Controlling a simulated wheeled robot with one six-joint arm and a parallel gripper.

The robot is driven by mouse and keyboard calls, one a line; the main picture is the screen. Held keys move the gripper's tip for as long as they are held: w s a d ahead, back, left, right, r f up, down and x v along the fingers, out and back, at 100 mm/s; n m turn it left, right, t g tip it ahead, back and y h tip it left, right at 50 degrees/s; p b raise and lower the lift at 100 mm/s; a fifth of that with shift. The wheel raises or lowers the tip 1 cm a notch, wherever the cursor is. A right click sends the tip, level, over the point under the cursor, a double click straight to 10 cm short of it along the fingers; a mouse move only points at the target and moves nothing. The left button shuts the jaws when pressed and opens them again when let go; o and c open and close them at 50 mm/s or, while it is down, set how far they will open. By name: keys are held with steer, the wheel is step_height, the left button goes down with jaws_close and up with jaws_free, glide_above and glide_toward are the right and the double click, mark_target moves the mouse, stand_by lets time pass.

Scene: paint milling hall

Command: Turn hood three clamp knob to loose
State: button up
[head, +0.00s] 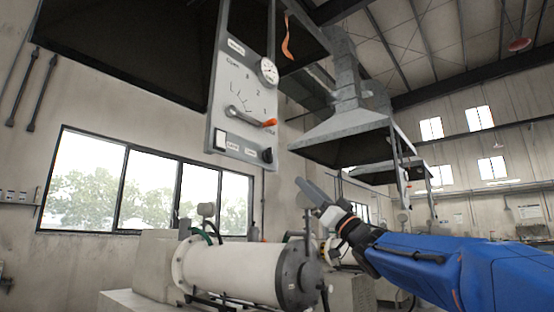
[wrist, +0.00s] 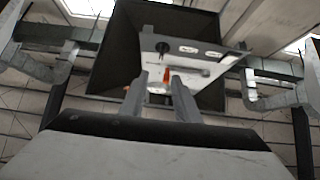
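A grey control panel (head: 222,105) hangs at the front of the near hood in the head view. A black knob (head: 267,156) sits at its lower right, beside small labels too small to read surely. Above the knob is a lever with an orange tip (head: 269,123), pointing right across a numbered scale. In the wrist view the panel (wrist: 200,66) appears upside down, with the black knob (wrist: 162,47) at its upper left and the orange tip (wrist: 167,76) between my fingers. My gripper (head: 314,192) is open and empty, below and right of the panel. The knob's pointer direction is unclear.
A white mill drum (head: 235,272) with a dark end flange (head: 298,277) lies below the panel. A round gauge (head: 268,71) and a white switch (head: 220,139) share the panel. Further hoods (head: 345,133) hang behind. Open air lies between gripper and panel.

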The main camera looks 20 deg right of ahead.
mark_target(272, 151)
steer(key=x, duration=1.7)
steer(key=shift+a+r, duration=0.25)
steer(key=shift+a, duration=0.05)
jaws_close()
